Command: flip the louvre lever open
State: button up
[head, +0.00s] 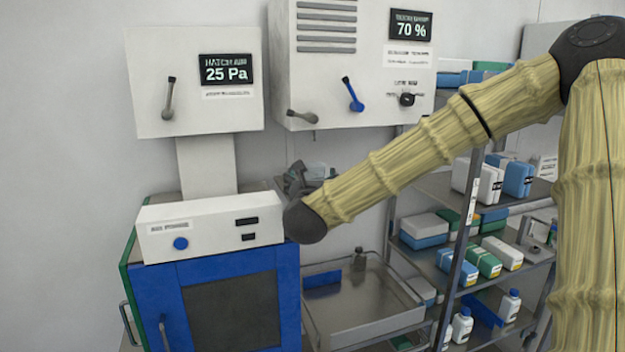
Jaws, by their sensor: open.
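A white wall box (284,60) with louvre slats (326,27) at its upper left and a 70 % display hangs at top centre. On it are a blue lever (353,95), tilted with its knob end low, a grey lever (302,117) at the lower left edge, lying nearly level, and a small dark knob (406,99). The labels are too blurred to tell which is the louvre lever. My gripper (293,178) is open, below and left of these levers and apart from them; my wrist partly hides it, and nothing shows in it.
A 25 Pa panel (150,60) with a grey lever (169,98) hangs at left. Below stands a blue cabinet (170,300) under a white control box (210,228). A metal tray (345,322) and stocked shelves (430,186) are at right. Bare wall separates my gripper from the louvre box.

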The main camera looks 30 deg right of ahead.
aim_at(355, 105)
jog(key=z, duration=1.25)
